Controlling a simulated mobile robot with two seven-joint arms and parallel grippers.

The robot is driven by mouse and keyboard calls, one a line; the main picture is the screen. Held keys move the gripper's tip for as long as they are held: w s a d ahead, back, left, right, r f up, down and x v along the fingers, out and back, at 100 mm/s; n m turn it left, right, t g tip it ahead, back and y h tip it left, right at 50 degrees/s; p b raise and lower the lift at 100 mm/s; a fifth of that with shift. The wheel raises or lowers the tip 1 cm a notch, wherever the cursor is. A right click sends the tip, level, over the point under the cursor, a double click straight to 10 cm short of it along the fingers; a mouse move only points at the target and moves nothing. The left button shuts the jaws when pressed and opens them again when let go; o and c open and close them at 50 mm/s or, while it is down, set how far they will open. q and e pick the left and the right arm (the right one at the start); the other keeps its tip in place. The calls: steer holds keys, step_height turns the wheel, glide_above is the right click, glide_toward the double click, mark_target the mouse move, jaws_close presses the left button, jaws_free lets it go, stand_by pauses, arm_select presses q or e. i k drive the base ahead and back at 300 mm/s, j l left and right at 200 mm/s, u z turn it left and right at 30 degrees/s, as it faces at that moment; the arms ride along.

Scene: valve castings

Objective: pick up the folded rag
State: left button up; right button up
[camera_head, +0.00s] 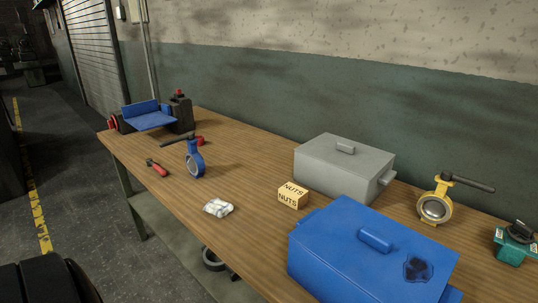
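The folded rag (218,208) is a small whitish bundle with faint markings. It lies on the wooden workbench (240,175) near its front edge, left of the yellow box. Nothing touches it. Neither of my grippers shows in the head view, so their states cannot be seen.
A NUTS box (293,195), a blue case (370,255) and a grey case (343,165) stand right of the rag. A blue valve (194,162) and red-handled tool (156,168) lie to its left. A yellow valve (436,206) and green valve (514,245) stand far right.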

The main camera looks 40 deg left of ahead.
mark_target(217, 207)
steer(key=u, duration=1.8)
steer(key=z, duration=1.15)
steer(key=i+j+z, duration=0.2)
steer(key=j, duration=0.5)
steer(key=j+z, duration=0.15)
steer(key=j, duration=0.55)
